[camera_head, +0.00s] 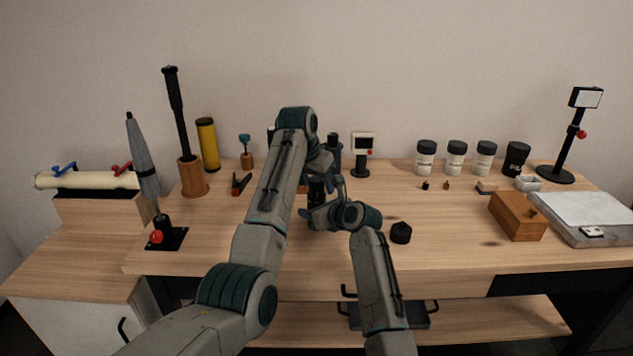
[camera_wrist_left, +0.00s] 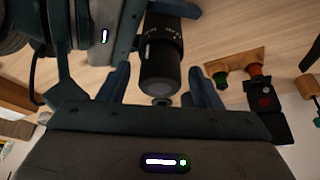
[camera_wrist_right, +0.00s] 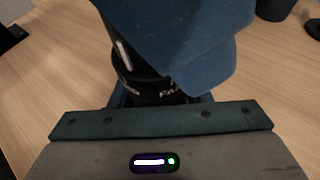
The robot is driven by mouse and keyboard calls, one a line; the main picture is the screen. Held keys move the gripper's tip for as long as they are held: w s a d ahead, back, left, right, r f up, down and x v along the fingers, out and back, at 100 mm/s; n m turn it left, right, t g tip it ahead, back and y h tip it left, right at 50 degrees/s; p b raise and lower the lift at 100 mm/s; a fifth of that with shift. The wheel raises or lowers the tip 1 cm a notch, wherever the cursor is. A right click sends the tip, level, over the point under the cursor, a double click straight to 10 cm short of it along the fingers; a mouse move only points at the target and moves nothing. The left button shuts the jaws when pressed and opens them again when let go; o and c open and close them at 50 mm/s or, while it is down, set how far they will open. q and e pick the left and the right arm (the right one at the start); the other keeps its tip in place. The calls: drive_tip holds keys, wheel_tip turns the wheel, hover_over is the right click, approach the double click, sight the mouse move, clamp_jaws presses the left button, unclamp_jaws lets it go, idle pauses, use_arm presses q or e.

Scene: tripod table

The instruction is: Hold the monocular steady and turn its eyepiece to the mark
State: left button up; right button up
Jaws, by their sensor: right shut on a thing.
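The monocular is a dark upright cylinder (camera_head: 316,190) near the middle of the table, mostly hidden by my arms in the head view. In the left wrist view its black body (camera_wrist_left: 160,62) with small pale markings lies between the fingers of my left gripper (camera_wrist_left: 160,88); gaps show on both sides. My right gripper (camera_head: 320,212) is shut on the monocular low down. In the right wrist view white lettering shows on the black barrel (camera_wrist_right: 150,88) and a white line above it. A blue finger of my left gripper covers much of the barrel there. I cannot tell the eyepiece's alignment.
A small black object (camera_head: 401,232) stands right of the right gripper. A wooden box (camera_head: 517,215) and grey slab (camera_head: 590,222) are farther right. A grey folded umbrella-like item (camera_head: 143,165) stands left. Jars (camera_head: 455,158) and a small screen stand (camera_head: 362,150) line the back.

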use_arm(q)
drive_tip(key=v, duration=1.2)
drive_tip(key=shift+f, duration=0.1)
